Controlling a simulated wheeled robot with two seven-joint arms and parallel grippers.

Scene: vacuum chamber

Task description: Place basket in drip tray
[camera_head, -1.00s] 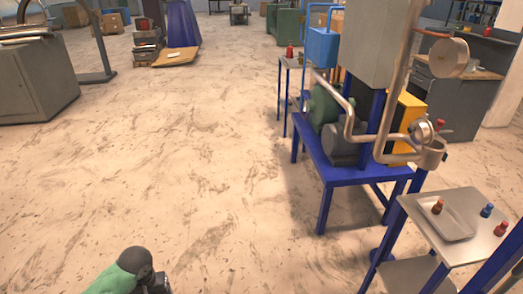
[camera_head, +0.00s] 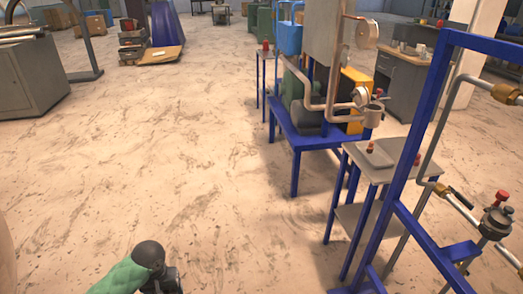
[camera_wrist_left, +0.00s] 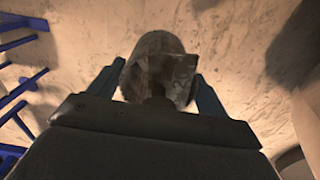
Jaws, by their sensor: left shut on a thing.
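In the left wrist view, my left gripper (camera_wrist_left: 158,76) is shut on a grey, mottled, roughly cylindrical thing, which I take for the basket (camera_wrist_left: 157,44). The basket sits between the two fingers, above the floor. Its inside is hidden. In the head view, part of my green arm with a dark joint shows at the bottom left, but the fingers and basket cannot be made out there. A shallow grey tray (camera_head: 380,157), possibly the drip tray, lies on a small metal side table (camera_head: 412,148) at the right, well away from my arm. My right gripper is not in view.
A blue frame with pipes and valves (camera_head: 432,228) stands close at the right. Behind the side table is a pump stand on blue legs (camera_head: 305,140). A grey cabinet (camera_head: 35,75) is at the far left. The middle floor is clear.

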